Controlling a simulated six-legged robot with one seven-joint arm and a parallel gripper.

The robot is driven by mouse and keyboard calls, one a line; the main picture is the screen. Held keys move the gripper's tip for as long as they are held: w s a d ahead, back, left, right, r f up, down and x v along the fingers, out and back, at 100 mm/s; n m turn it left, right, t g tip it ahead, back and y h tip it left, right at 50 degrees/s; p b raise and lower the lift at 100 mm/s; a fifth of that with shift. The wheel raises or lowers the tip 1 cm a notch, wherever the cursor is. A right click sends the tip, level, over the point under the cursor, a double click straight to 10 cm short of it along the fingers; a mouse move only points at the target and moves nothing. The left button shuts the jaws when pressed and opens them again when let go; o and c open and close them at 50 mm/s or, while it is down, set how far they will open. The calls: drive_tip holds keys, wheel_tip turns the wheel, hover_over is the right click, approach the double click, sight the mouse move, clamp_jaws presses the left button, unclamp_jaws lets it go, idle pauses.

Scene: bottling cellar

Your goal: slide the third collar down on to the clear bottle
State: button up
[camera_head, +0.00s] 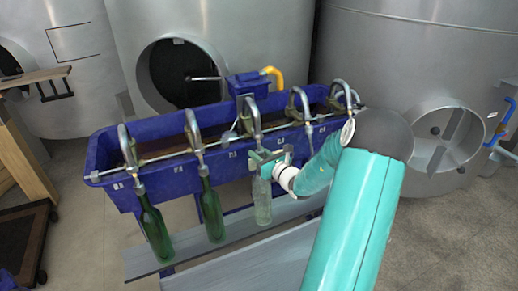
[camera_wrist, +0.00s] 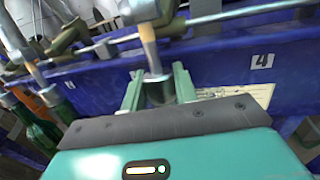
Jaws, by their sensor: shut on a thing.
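The clear bottle (camera_head: 262,202) stands upright on the grey shelf under the third spout (camera_head: 252,115) from the left. My gripper (camera_head: 266,160) is at the top of this bottle, just below the spout. In the wrist view, my gripper (camera_wrist: 158,85) has its two green fingers shut on the third collar (camera_wrist: 159,93), a grey ring below the spout's tan tube (camera_wrist: 149,45). The clear bottle is hidden in the wrist view. I cannot tell whether the collar touches the bottle's mouth.
Two green bottles (camera_head: 154,228) (camera_head: 211,212) stand to the left under their spouts, with collars (camera_head: 203,170) at their necks. The blue trough (camera_head: 178,181) runs close behind my gripper, with a rail (camera_head: 170,157) along its front. More spouts (camera_head: 301,104) hang to the right. Steel tanks (camera_head: 230,35) stand behind.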

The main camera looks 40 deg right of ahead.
drive_tip(key=shift+f, duration=0.1)
drive_tip(key=o, duration=0.6)
drive_tip(key=shift+o, duration=0.2)
drive_tip(key=s, duration=1.4)
drive_tip(key=shift+a, duration=0.45)
drive_tip(key=shift+w, duration=0.1)
